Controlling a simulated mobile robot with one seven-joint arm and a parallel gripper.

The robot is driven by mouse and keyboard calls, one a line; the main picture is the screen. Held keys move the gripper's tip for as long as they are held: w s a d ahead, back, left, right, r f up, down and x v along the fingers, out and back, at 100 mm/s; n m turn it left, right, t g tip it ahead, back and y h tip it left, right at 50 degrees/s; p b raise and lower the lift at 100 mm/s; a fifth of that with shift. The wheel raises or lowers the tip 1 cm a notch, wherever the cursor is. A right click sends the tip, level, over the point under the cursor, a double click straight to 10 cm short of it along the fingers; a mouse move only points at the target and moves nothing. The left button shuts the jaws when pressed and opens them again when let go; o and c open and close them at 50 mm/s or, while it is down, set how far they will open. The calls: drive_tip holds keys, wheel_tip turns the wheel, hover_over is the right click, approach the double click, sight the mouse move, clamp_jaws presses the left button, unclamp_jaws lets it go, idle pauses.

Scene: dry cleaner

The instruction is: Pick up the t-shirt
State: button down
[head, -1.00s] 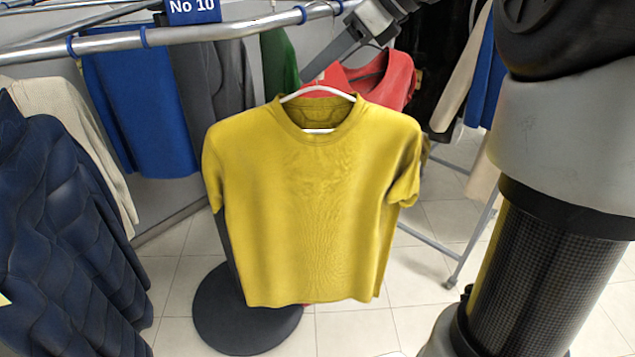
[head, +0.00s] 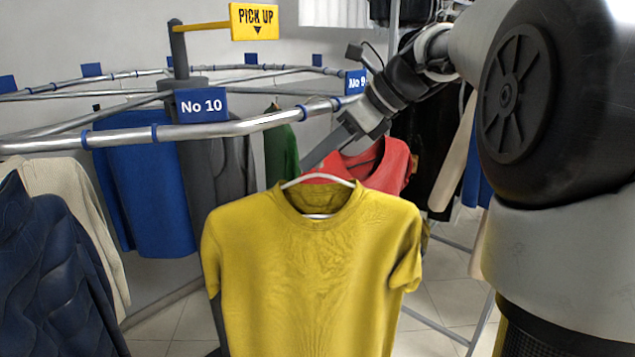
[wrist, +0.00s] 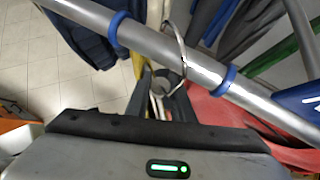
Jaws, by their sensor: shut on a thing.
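The yellow t-shirt (head: 315,265) hangs upright on a white hanger (head: 318,180), in the lower middle of the head view; its hem is cut off by the frame. My gripper (head: 312,166) comes in from the upper right and is shut at the top of this hanger, just above the collar. In the wrist view the fingers (wrist: 164,88) close at the hanger's neck. The metal hook (wrist: 177,45) crosses the rail (wrist: 165,48) there; whether it rests on the rail I cannot tell.
The rail (head: 230,127) with a blue "No 10" tag (head: 202,105) runs behind the shirt. A red garment (head: 375,165) hangs close behind at right. A navy puffer jacket (head: 50,270) and a blue garment (head: 150,180) hang at left. A yellow "PICK UP" sign (head: 254,21) stands behind.

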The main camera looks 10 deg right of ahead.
drive_tip(key=shift+r, duration=0.5)
wheel_tip(320, 180, up, 2)
drive_tip(key=shift+d+r, duration=0.1)
drive_tip(key=shift+r, duration=0.05)
drive_tip(key=s+d, duration=0.4)
drive_tip(key=d, duration=0.3)
drive_tip(key=s+d, duration=0.5)
drive_tip(key=d, duration=0.3)
drive_tip(key=shift+s+f, duration=0.2)
drive_tip(key=shift+s, duration=0.1)
